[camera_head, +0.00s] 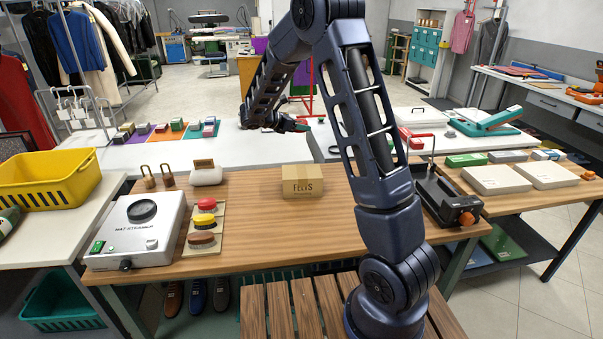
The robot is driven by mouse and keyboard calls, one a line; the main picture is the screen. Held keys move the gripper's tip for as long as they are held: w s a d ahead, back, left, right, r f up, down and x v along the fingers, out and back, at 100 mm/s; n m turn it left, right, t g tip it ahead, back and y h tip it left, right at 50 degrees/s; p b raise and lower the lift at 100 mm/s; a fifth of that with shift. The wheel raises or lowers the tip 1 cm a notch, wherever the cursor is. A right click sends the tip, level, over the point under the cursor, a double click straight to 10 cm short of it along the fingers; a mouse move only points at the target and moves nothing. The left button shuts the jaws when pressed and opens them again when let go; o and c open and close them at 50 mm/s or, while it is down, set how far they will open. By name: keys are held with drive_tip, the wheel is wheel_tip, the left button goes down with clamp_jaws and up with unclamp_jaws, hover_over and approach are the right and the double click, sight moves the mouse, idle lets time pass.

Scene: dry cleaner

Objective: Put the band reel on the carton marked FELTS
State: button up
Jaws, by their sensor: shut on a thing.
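The carton marked FELTS (302,182) is a small brown box. It stands upright on the middle of the wooden table, and its top looks clear. My gripper (292,123) is above the white counter behind the wooden table, well behind the carton and apart from it. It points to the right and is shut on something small. Dark green shows at its tip, but the held thing is too small to make out. I cannot tell whether it is the band reel, and I see no clear reel elsewhere.
A dark tray-like device (445,195) stands right. My arm's lower links rise between the carton and that device. Bare wood surrounds the carton.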

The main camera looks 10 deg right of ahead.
sight(301, 172)
drive_tip(key=shift+w+d+r, duration=0.15)
drive_tip(key=shift+w+d, duration=0.15)
drive_tip(key=shift+d, duration=0.1)
drive_tip(key=shift+w+d+f, duration=0.1)
drive_tip(key=shift+f, duration=0.2)
wheel_tip(301, 172, down, 19)
drive_tip(key=shift+f, duration=0.1)
drive_tip(key=o, duration=1)
drive_tip(key=shift+f, duration=0.1)
